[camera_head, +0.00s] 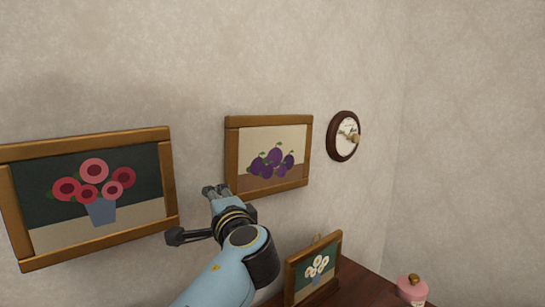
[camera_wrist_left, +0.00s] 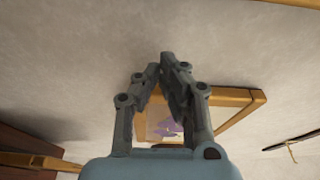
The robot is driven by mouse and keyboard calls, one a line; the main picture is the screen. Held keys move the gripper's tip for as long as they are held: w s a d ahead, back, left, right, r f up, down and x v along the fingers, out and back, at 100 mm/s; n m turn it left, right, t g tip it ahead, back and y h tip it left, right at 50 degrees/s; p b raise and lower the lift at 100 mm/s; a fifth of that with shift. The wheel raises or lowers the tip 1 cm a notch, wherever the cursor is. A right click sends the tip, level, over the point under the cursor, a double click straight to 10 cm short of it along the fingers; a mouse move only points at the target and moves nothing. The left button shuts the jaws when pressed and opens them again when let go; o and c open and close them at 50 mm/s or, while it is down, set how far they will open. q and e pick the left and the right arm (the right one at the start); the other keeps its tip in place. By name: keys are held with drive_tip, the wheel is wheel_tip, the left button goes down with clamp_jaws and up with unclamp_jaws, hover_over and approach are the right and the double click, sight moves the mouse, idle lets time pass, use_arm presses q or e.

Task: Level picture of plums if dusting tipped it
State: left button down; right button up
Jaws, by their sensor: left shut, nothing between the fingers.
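The picture of plums (camera_head: 273,160) hangs on the wall in the middle of the head view, in a light-brown wooden frame. Its edges slant slightly in this oblique view; I cannot tell for sure whether it hangs level. My left gripper (camera_head: 216,191) is at the frame's lower left corner, close in front of it; whether it touches is unclear. In the left wrist view, its fingers (camera_wrist_left: 168,62) come together at the tips and hold nothing. Part of the plums picture (camera_wrist_left: 240,98) shows behind them. My right gripper is in neither view.
A picture of red flowers (camera_head: 95,185) hangs at left. A round dark-rimmed dial (camera_head: 343,136) hangs right of the plums. Below, a small framed white-flower picture (camera_head: 315,268) and a pink container (camera_head: 412,290) stand on a dark wooden top (camera_head: 365,288).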

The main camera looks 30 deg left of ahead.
use_arm(q)
drive_tip(key=shift+w+d, duration=0.1)
drive_tip(key=shift+w, duration=0.15)
idle(0.6)
drive_tip(key=shift+w+d+b, duration=0.2)
drive_tip(key=shift+w+b, duration=0.35)
drive_tip(key=shift+w, duration=0.15)
idle(0.5)
drive_tip(key=shift+s, duration=0.2)
